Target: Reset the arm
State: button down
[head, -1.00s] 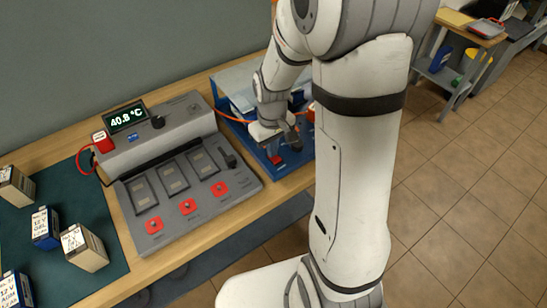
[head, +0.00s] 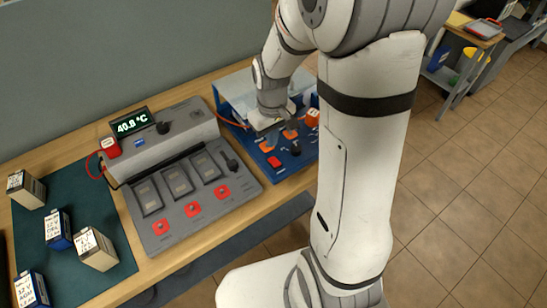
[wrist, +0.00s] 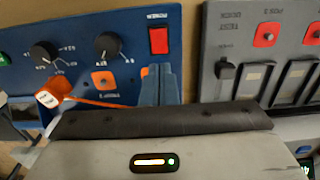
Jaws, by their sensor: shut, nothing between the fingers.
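My arm (head: 365,150) rises on the right of the head view and bends down to the left over the bench. My gripper (head: 268,124) hangs over the back part of a blue control unit (head: 305,158). In the wrist view my gripper's fingers (wrist: 158,86) are together over the blue panel, just below the red power switch (wrist: 158,40). Nothing shows between them. The wrist's dark edge hides the lower part of the panel in that view. Whether the fingertips touch the panel cannot be told.
The blue unit has black knobs (wrist: 107,45), an orange button (wrist: 104,80) and an orange plug (wrist: 48,98) with a cable. Left of it stands a grey station (head: 205,190) with a 40.8 °C display (head: 132,123). Several batteries stand on a green mat (head: 85,195).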

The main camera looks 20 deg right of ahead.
jog(key=shift+r, duration=0.25)
dwell(0.3)
jog(key=s+r+m+t, duration=0.3)
jog(key=s+r, duration=1.1)
jog(key=shift+s+a+m, duration=0.2)
jog(key=shift+m, duration=0.1)
jog(key=c, duration=2.2)
grip_release()
